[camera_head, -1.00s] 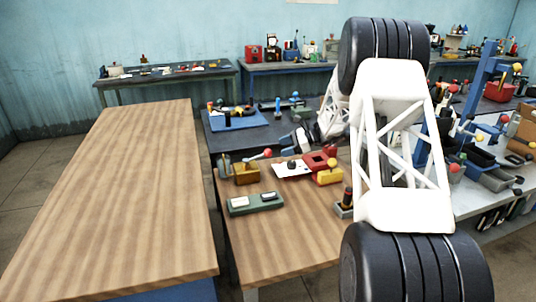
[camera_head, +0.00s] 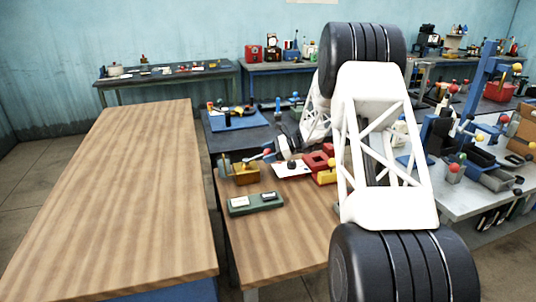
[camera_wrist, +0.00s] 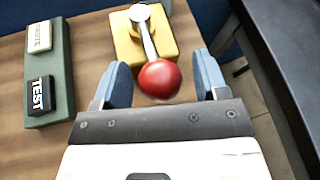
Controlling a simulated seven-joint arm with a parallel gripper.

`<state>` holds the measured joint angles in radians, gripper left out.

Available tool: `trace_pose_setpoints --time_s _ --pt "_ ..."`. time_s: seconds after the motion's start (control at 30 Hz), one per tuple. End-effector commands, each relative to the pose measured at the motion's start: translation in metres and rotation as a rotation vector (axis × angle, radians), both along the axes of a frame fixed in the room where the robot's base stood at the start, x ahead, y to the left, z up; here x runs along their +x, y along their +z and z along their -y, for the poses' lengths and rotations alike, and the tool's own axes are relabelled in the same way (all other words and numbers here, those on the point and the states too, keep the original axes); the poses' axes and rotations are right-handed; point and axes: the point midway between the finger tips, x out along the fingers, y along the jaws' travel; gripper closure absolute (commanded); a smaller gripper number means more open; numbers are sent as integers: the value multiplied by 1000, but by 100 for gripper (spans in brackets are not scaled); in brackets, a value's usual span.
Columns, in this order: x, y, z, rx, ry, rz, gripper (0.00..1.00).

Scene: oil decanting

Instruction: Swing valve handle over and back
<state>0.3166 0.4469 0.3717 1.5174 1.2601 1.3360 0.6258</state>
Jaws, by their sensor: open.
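The valve is a yellow block (camera_head: 245,174) with a grey lever, near the left edge of the nearer workbench in the head view. The lever ends in a red ball (camera_head: 267,153) pointing right. In the wrist view the yellow block (camera_wrist: 127,40) is at the top, with the lever running down to the red ball (camera_wrist: 159,79). My gripper (camera_wrist: 158,82) is open, its blue fingers on either side of the ball, with gaps visible on both sides. In the head view my gripper (camera_head: 273,154) is at the ball, small and partly hard to make out.
Red and yellow blocks (camera_head: 315,161) stand to the right. A bare wooden table (camera_head: 120,190) is at the left.

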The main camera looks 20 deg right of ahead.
Motion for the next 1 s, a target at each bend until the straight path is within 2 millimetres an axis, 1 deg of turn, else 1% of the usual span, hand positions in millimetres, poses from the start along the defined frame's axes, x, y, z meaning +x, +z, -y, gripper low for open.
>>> trace_pose_setpoints --time_s 0.23,0.27,0.5,0.67,0.7,1.0 --pt "0 0 0 0 0 0 34" --pt "0 0 0 0 0 0 37" --pt "0 0 0 0 0 0 73" --pt "0 0 0 0 0 0 98" --pt "0 0 0 0 0 0 100" --pt "-2 0 0 0 -22 -1 100"
